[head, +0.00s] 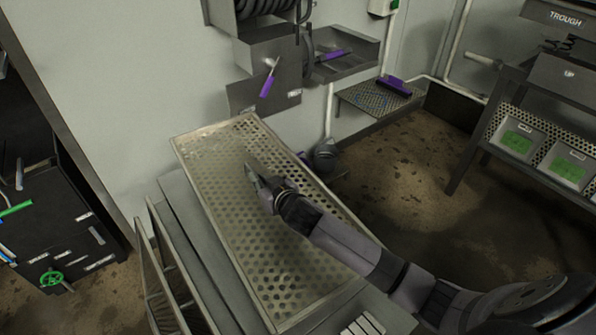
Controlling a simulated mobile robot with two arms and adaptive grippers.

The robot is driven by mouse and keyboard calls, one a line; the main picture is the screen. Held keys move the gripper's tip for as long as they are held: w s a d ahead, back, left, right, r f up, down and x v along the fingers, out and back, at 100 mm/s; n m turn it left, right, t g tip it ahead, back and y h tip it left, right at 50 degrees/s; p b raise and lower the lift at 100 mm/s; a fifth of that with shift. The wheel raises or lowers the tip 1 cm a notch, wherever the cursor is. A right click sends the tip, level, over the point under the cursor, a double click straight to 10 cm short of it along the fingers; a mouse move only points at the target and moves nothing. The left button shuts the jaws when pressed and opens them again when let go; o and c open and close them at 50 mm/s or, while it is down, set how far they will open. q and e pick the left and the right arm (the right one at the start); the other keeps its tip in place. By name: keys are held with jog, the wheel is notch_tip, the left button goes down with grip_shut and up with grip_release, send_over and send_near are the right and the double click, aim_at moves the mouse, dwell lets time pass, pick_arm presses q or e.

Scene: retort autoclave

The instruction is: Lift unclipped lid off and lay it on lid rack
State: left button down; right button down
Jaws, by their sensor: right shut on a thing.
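A large perforated metal panel with a raised rim, which looks like the lid (213,170), lies across the grey stand in the middle of the head view. My right gripper (255,178) reaches in from the lower right, over the upper middle of the lid. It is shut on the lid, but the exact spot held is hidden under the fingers. A slatted grey frame (152,262) stands at the left of the lid; it may be the lid rack, but I cannot tell. My left gripper is not in view.
A wall box and hose reel (265,15) are behind the lid. A perforated shelf (375,100) holds a purple brush. A bench with green-marked trays (520,142) stands at the right. A dark cabinet (60,215) is at the left. Stained floor (420,165) lies open between.

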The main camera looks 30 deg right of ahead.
aim_at(245, 202)
jog(key=shift+n+y, duration=0.4)
jog(key=shift+y, duration=0.1)
jog(key=a, duration=0.3)
jog(key=w+a+r, duration=0.1)
jog(key=shift+a, duration=0.3)
jog(key=shift+a+f, duration=0.1)
jog(key=shift+a, duration=0.1)
notch_tip(245, 202, down, 8)
jog(key=b, duration=0.8)
jog(key=shift+r, duration=0.25)
jog(key=shift+f+b, duration=1.05)
jog(key=shift+f, duration=0.7)
jog(key=shift+f, duration=0.3)
